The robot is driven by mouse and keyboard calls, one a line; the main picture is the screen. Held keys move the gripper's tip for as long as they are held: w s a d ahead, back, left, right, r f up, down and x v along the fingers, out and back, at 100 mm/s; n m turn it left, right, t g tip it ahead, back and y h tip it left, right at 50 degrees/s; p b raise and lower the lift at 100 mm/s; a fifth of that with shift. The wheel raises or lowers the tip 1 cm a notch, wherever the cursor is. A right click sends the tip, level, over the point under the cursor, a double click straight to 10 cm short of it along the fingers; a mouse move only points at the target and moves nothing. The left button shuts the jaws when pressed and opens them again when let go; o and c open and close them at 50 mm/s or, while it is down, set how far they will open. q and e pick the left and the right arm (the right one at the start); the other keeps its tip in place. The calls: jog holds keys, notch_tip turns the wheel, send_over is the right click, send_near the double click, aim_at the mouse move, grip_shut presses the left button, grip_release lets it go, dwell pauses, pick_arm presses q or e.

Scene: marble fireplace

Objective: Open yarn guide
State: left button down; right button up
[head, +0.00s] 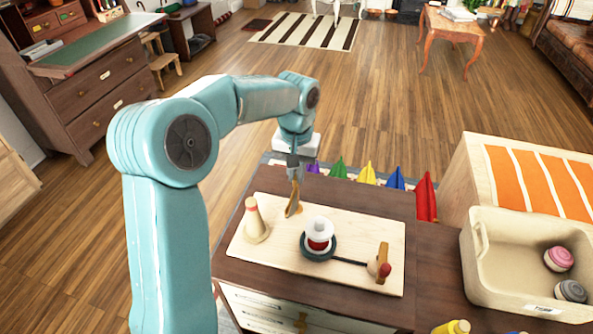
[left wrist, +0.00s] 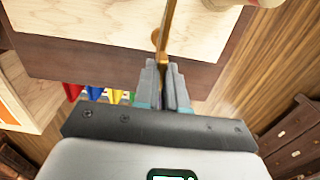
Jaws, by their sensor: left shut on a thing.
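A pale wooden board (head: 345,220) lies on the brown cabinet top and carries a winding set. Near its far edge, a thin orange-brown wooden piece (head: 293,203), which looks like the yarn guide, stands tilted. My left gripper (head: 294,174) comes down from above and is shut on its upper end. In the left wrist view, the fingertips (left wrist: 166,83) close around the wooden piece (left wrist: 166,32), with its edge toward the camera. A dark round base with a white and red spool (head: 319,237) stands right of it. My right gripper is not in view.
A cream cone with a red tip (head: 256,218) stands at the board's left. A wooden crank piece with a red knob (head: 383,268) is at its right. A beige bin (head: 485,272) with yarn balls stands to the right. Coloured pennants (head: 425,197) hang behind the cabinet.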

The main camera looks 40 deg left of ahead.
pick_arm(q)
jog(key=shift+r+n, duration=0.1)
jog(key=shift+n, duration=0.2)
dwell(0.4)
jog(key=n+p, duration=0.1)
jog(key=n, duration=0.1)
jog(key=shift+n, duration=0.4)
jog(key=n, duration=0.4)
jog(key=shift+n, duration=0.3)
jog(key=n, duration=0.4)
jog(key=shift+p, duration=0.3)
jog(key=shift+n, duration=1.9)
jog(key=c, duration=1.2)
grip_release()
